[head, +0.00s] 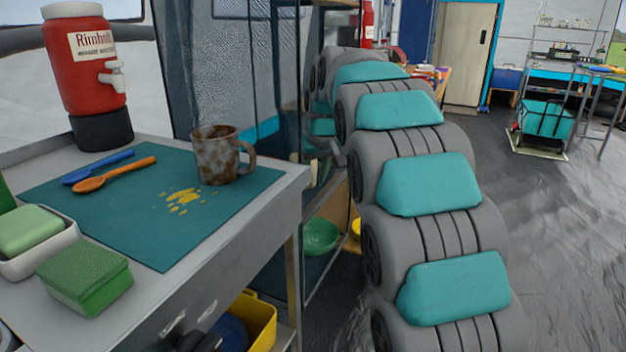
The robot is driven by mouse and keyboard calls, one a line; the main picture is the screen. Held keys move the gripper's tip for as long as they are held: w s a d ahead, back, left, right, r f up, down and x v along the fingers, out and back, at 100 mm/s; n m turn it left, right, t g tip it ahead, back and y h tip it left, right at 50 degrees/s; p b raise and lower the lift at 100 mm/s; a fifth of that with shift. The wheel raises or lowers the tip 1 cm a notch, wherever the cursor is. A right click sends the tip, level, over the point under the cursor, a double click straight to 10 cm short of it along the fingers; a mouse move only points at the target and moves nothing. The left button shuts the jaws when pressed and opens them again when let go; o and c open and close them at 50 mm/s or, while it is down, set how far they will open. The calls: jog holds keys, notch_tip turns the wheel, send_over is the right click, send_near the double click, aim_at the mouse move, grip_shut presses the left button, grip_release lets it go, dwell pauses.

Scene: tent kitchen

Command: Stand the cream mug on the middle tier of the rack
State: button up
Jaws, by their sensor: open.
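A red dispenser (80,65), blue spoon (98,167), orange spoon (115,174), and green sponges (85,277) are on the counter (262,222). A green bowl (320,236) sits on the shelf unit. A wheeled cart (540,130) stands far right. Floor is clear at right.

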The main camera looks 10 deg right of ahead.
jog(key=v, duration=1.1)
jog(key=s+f+g, duration=0.2)
jog(key=s+f, duration=0.6)
jog(key=s, duration=0.6)
jog(key=s+f+m+g, duration=0.1)
jog(key=s+f+g, duration=0.1)
jog(key=s+f, duration=0.7)
jog(key=s+f+g, duration=0.2)
jog(key=s+f, duration=0.6)
jog(key=s, duration=1.3)
jog(key=shift+s+f+m+h, duration=0.2)
jog(key=shift+f+m+h, duration=0.05)
jog(key=shift+m+h, duration=0.15)
